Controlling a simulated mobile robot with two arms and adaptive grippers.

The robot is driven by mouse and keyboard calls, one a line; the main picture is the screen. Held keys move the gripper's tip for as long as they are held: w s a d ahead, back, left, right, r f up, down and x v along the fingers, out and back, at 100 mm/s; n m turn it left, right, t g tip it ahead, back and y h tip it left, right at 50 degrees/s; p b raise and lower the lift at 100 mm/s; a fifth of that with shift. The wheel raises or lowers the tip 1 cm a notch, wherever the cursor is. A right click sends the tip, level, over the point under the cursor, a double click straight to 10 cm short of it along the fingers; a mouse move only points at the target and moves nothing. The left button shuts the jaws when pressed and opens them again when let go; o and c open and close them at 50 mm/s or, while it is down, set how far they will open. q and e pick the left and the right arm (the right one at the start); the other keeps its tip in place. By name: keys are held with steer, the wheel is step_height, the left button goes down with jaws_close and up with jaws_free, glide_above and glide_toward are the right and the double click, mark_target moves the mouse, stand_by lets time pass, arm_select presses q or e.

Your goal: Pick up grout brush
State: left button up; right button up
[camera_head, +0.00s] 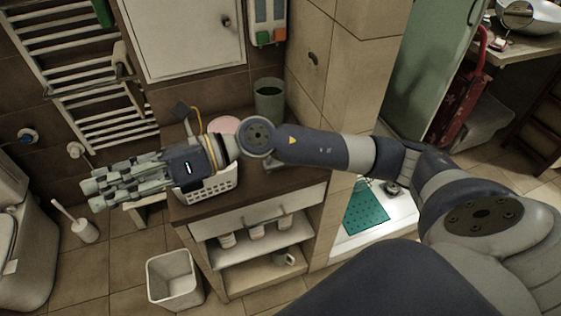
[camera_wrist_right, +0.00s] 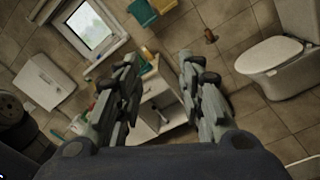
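I cannot make out a grout brush for certain in either view. A white brush handle stands in a white holder (camera_head: 86,230) on the floor at the left of the head view, and looks like a toilet brush. My right gripper (camera_head: 93,194) reaches across above the cabinet, pointing left, and hides part of the white basket (camera_head: 213,188) on the counter. In the right wrist view the right gripper (camera_wrist_right: 158,62) has its fingers spread apart with nothing between them. My left gripper is in neither view.
The dark counter (camera_head: 265,182) holds a green cup (camera_head: 268,100) and a pink round item (camera_head: 224,125). A white bin (camera_head: 172,277) stands on the floor. A towel radiator (camera_head: 75,60) is on the left wall. A shower tray with a teal mat (camera_head: 366,207) is on the right.

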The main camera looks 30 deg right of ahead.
steer(key=w+d+f+n+g+h, duration=0.1)
steer(key=d+f+n+g+h, duration=0.1)
steer(key=d+f+n+h, duration=0.4)
steer(key=t+h, duration=0.1)
steer(key=h, duration=1.1)
glide_above(269, 164)
steer(key=s+d, duration=0.2)
steer(key=d, duration=0.1)
step_height(269, 164, down, 4)
steer(key=f+p, duration=0.1)
steer(key=f, duration=0.2)
steer(key=d+f+p, duration=0.1)
steer(key=f, duration=0.2)
steer(key=d+f+p, duration=0.1)
steer(key=f, duration=0.3)
steer(key=shift+w, duration=0.4)
steer(key=shift+w+f, duration=0.15)
steer(key=shift+f, duration=0.3)
jaws_close()
